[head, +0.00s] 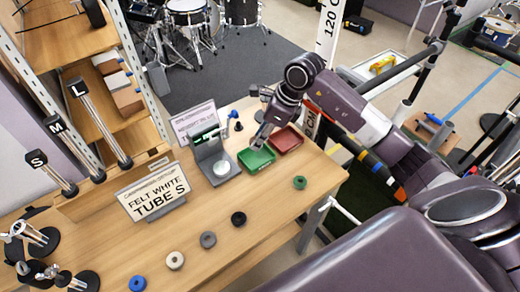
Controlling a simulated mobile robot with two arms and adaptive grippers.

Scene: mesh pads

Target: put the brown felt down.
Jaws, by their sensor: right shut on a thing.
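My right gripper (262,137) is above the back edge of the green tray (256,162). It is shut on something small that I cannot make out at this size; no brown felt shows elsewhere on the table. A row of felt rings lies along the front of the table: blue (137,283), cream (175,260), grey (208,239), black (238,218) and green (300,182). There is a gap between the black and the green ring.
A red tray (286,140) sits right of the green one. A grey stand with a pale disc (221,168) is to its left. A sign (152,195) reads "FELT WHITE TUBE S". Posts marked S, M and L (98,120) stand at the left. The front right of the wooden table (270,215) is clear.

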